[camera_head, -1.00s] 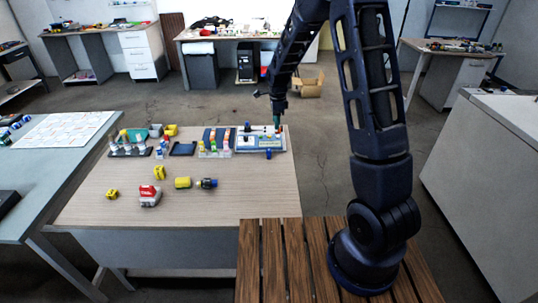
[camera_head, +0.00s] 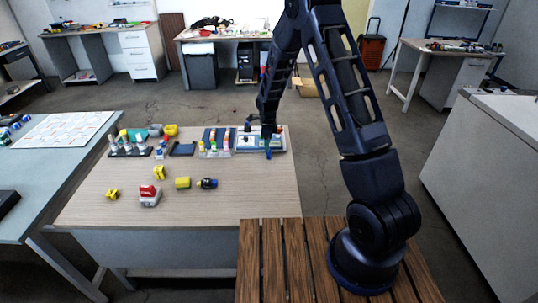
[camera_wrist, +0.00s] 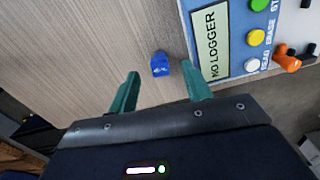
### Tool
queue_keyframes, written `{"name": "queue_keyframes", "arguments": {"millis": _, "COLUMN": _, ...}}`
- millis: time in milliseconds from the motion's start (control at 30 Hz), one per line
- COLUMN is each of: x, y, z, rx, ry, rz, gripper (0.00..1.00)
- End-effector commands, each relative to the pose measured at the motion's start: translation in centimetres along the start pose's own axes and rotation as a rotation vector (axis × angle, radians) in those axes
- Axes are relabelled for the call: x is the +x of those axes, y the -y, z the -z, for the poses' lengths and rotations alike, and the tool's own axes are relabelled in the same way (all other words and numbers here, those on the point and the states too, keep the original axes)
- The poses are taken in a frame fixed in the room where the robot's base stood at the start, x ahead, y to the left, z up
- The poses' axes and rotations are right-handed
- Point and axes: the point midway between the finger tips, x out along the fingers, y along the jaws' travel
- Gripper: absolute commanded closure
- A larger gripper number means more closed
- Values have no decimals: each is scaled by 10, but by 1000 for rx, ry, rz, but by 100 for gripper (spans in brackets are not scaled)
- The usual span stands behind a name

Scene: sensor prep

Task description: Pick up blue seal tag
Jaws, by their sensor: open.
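The blue seal tag (camera_wrist: 160,64) lies on the wooden table top in the wrist view, just beside the edge of the logger panel. It is a small blue piece with faint white marks. It also shows in the head view (camera_head: 268,155), just below my gripper's tip. My gripper (camera_wrist: 162,92) is open and empty, with its two green fingers on either side of the tag's line and the tag a little beyond the fingertips. The gripper is not touching the tag.
The logger panel (camera_wrist: 234,71) with coloured buttons lies right beside the tag. An orange knob (camera_wrist: 288,62) stands at its edge. The table front is clear.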

Motion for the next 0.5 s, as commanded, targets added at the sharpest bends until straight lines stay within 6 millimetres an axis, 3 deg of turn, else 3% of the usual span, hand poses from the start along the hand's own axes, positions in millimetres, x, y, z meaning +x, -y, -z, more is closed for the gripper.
{"name": "queue_keyframes", "arguments": {"millis": 500, "x": 50, "y": -1, "z": 7, "rx": 0, "ry": 0, "rz": 0, "gripper": 51}}
